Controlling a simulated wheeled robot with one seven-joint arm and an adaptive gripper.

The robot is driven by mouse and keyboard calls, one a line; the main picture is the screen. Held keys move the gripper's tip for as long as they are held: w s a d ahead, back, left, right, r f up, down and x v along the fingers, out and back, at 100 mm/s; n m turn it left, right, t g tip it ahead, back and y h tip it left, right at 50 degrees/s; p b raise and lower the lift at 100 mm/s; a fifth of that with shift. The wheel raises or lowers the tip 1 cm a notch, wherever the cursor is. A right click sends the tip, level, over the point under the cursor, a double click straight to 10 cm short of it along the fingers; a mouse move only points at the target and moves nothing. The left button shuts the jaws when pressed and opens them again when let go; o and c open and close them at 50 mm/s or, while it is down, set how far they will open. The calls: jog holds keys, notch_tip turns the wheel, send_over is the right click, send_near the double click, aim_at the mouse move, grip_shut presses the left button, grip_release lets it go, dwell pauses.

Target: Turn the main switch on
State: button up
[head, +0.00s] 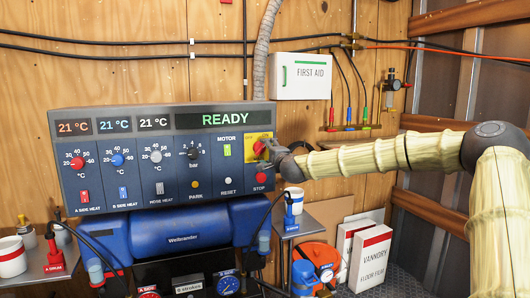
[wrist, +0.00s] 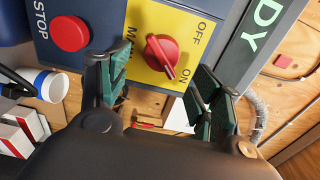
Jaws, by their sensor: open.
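The main switch is a red rotary knob (wrist: 160,55) on a yellow plate (wrist: 145,20) marked OFF and ON in the wrist view. The end of its raised grip with a pale mark points nearer to ON than to OFF. In the head view the yellow plate (head: 251,137) is at the panel's right end, its knob partly covered by my gripper (head: 264,148). In the wrist view my gripper (wrist: 165,92) is open, a green-padded finger on each side of the knob. The fingers appear apart from the knob; their exact depth is unclear.
The control panel (head: 130,168) shows READY (head: 225,119). The red STOP button (head: 261,178) is just below the yellow plate; it also shows beside one finger in the wrist view (wrist: 70,33). A first aid box (head: 300,84) hangs above right. A white cup (head: 293,198) stands below.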

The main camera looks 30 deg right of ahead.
jog(key=v, duration=0.7)
jog(key=shift+f, duration=0.1)
dwell(0.5)
